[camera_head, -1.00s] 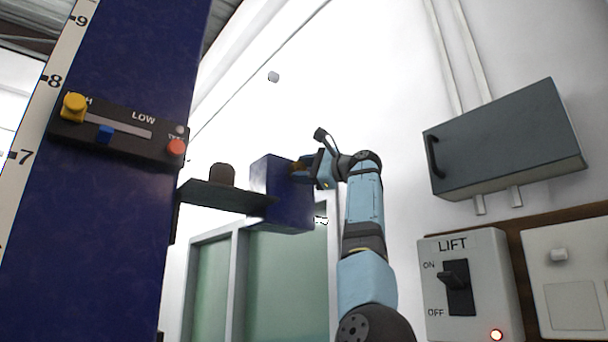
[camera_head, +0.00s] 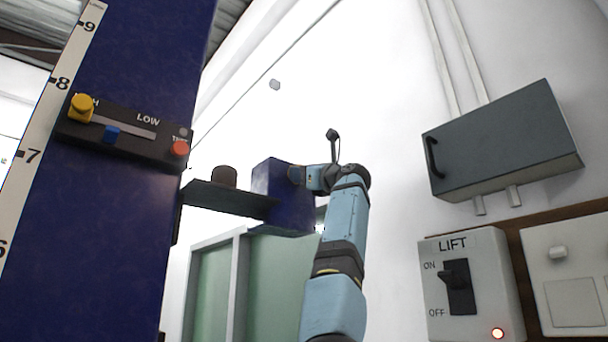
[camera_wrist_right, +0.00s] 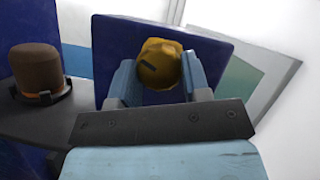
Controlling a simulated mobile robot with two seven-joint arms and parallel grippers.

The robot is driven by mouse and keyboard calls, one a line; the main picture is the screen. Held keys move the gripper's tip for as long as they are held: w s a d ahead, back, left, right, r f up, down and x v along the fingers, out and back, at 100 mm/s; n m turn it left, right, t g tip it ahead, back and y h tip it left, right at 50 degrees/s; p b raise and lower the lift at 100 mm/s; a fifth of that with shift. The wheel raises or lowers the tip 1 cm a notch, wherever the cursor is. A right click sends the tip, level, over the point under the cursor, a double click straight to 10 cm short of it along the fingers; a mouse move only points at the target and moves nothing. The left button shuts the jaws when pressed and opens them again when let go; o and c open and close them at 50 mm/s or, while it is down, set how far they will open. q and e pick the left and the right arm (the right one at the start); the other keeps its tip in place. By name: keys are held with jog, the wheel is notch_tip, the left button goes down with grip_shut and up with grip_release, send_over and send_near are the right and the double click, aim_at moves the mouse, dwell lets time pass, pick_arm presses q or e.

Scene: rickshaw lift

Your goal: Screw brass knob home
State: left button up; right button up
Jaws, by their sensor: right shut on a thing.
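The brass knob (camera_wrist_right: 160,66) sits against the face of a blue block (camera_wrist_right: 212,50) in the right wrist view, with a dark slot on its rounded end. My right gripper (camera_wrist_right: 162,78) is shut on it, one light-blue finger on each side. In the head view my right gripper (camera_head: 297,175) is at the right face of the blue block (camera_head: 284,205), and its fingers hide the knob there. How deep the knob sits cannot be told. My left gripper is not in view.
A dark shelf (camera_head: 222,198) with a brown knob-like piece (camera_head: 224,176) joins the block to a blue column (camera_head: 115,215). A slider panel (camera_head: 140,142) is on the column. A grey wall box (camera_head: 505,140) and a LIFT switch box (camera_head: 465,285) are at right.

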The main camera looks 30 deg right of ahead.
jog(key=shift+m+h, duration=0.3)
jog(key=shift+m, duration=0.8)
jog(key=o, duration=0.9)
jog(key=b+v, duration=0.5)
jog(key=v, duration=0.8)
jog(key=shift+s+f+b, duration=0.25)
jog(key=shift+s+b, duration=0.05)
jog(key=shift+s, duration=0.05)
